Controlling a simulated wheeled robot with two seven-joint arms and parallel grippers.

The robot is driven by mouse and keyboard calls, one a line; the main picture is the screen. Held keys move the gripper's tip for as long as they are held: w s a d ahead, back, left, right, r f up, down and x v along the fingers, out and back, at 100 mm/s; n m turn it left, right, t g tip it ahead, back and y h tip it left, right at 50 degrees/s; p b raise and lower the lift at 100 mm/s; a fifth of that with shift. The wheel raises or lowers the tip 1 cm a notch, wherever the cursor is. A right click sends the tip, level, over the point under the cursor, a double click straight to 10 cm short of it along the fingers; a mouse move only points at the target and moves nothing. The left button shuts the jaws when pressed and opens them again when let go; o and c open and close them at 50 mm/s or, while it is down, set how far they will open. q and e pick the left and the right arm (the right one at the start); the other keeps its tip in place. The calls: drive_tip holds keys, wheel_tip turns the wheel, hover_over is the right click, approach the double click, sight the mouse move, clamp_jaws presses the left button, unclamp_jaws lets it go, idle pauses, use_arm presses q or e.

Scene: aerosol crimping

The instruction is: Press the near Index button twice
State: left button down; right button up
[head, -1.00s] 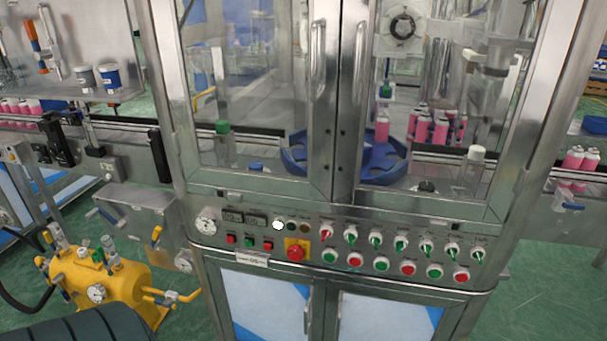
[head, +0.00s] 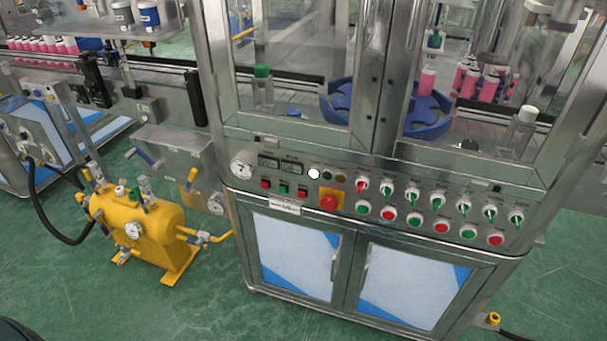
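The control panel (head: 400,188) runs across the front of the steel machine. It carries small red and green buttons at the left, a red emergency stop (head: 329,202) on a yellow plate, a row of selector switches (head: 412,197) and a lower row of round green and red buttons (head: 415,219). The labels are too small to read, so I cannot tell which is the near Index button. Neither of my grippers shows in the head view.
A yellow tank (head: 137,230) with gauges and valves stands on the green floor at the left. Glass doors above the panel enclose a blue star wheel (head: 428,118) and pink cans (head: 427,82). Cabinet doors (head: 408,284) are shut below. The floor in front is clear.

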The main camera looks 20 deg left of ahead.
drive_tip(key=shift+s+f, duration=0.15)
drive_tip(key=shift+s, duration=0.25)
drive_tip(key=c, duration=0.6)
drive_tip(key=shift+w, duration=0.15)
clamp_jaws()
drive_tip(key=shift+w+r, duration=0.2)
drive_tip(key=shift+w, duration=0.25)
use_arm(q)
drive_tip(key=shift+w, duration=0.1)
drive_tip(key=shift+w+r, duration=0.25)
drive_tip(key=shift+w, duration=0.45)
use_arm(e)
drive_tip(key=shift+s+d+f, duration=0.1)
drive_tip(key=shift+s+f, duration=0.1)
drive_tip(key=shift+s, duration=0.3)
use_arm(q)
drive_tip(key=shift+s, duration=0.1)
